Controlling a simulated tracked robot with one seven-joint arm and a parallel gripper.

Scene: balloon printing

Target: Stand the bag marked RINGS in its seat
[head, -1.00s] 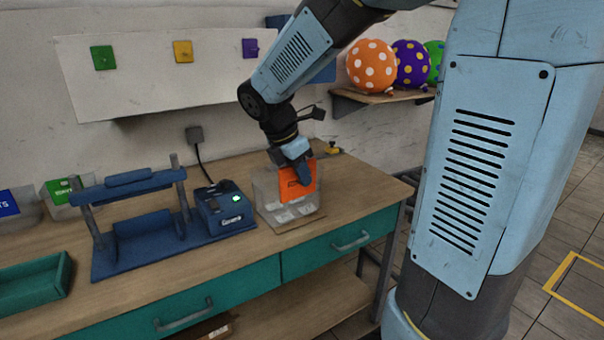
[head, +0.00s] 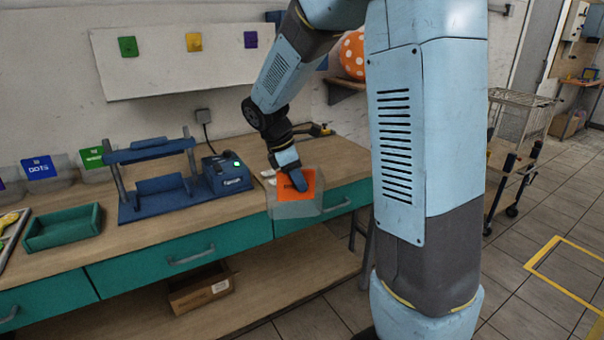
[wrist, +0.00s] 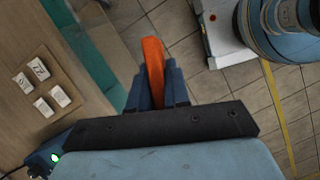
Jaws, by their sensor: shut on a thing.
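The bag with an orange label (head: 312,178) hangs from my gripper (head: 287,174). It has a pale see-through lower part (head: 296,209), which overlaps the bench's front edge and a teal drawer in the head view. The label's dark marking is too small to read. In the wrist view my gripper (wrist: 156,98) is shut on the orange label (wrist: 153,66), seen edge-on with floor behind it. The bag's lower part is hard to make out there. I cannot tell which place is the bag's seat.
Several white marked blocks (wrist: 42,93) lie on the bench near the bag. A blue frame (head: 150,150) and a device with a green light (head: 227,175) stand left of it. Further left are a green tray (head: 62,228) and bags with blue (head: 39,168) and green (head: 93,157) labels.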

